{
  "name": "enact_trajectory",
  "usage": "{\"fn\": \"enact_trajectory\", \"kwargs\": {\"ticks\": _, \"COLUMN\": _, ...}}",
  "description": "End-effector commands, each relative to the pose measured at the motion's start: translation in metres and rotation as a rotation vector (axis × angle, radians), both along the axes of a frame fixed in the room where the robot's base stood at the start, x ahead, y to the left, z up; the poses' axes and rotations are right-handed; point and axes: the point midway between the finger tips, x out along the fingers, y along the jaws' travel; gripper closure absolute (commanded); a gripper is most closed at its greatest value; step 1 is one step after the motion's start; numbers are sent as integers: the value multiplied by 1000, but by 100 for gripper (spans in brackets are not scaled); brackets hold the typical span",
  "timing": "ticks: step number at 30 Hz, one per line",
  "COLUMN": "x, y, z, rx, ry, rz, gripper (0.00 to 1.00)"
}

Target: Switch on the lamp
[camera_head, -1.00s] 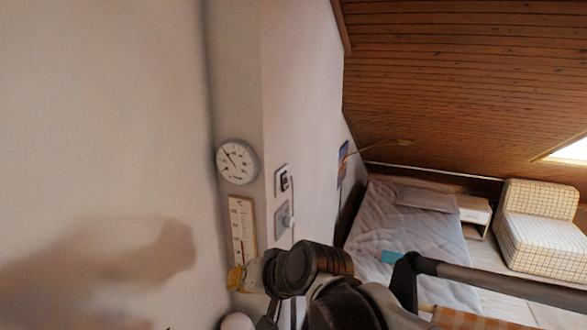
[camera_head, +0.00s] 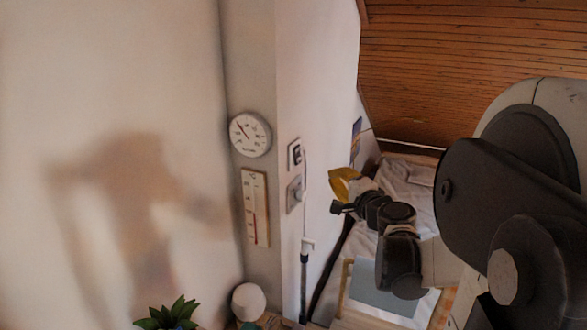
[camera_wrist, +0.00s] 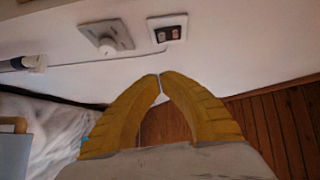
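Two plates are on the white wall. The upper plate (camera_head: 295,154) has dark inserts and also shows at the top of the wrist view (camera_wrist: 167,28). The lower grey plate (camera_head: 295,194) has a round knob, seen at upper left in the wrist view (camera_wrist: 105,38). A white round object (camera_head: 248,302), possibly the lamp, stands at the bottom; I cannot tell whether it is lit. My gripper (camera_head: 342,182) has yellow fingers and is to the right of the plates, apart from them. In the wrist view its fingertips (camera_wrist: 158,76) meet with nothing between them, below the plates.
A round dial (camera_head: 250,134) and a thermometer (camera_head: 255,208) hang on the wall left of the plates. A cable runs down to a white and black fitting (camera_head: 305,248). A green plant (camera_head: 168,313) is at bottom left. The bed (camera_head: 412,185) lies behind my arm.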

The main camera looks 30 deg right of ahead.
Motion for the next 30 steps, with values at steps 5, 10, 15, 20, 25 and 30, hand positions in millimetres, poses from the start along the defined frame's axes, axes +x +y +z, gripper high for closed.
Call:
{"fn": "enact_trajectory", "kwargs": {"ticks": 5, "x": 24, "y": -5, "z": -2, "rx": -1, "ry": 0, "rz": 3, "gripper": 100}}
{"fn": "enact_trajectory", "kwargs": {"ticks": 10, "x": 60, "y": -14, "z": -4, "rx": -2, "ry": 1, "rz": 4, "gripper": 100}}
{"fn": "enact_trajectory", "kwargs": {"ticks": 15, "x": 94, "y": -24, "z": -7, "rx": -2, "ry": 1, "rz": 3, "gripper": 100}}
{"fn": "enact_trajectory", "kwargs": {"ticks": 20, "x": 114, "y": -11, "z": -10, "rx": -1, "ry": 0, "rz": 4, "gripper": 100}}
{"fn": "enact_trajectory", "kwargs": {"ticks": 25, "x": 126, "y": -5, "z": -12, "rx": -1, "ry": 2, "rz": 2, "gripper": 100}}
{"fn": "enact_trajectory", "kwargs": {"ticks": 30, "x": 128, "y": -4, "z": -13, "rx": -1, "ry": 0, "rz": 1, "gripper": 100}}
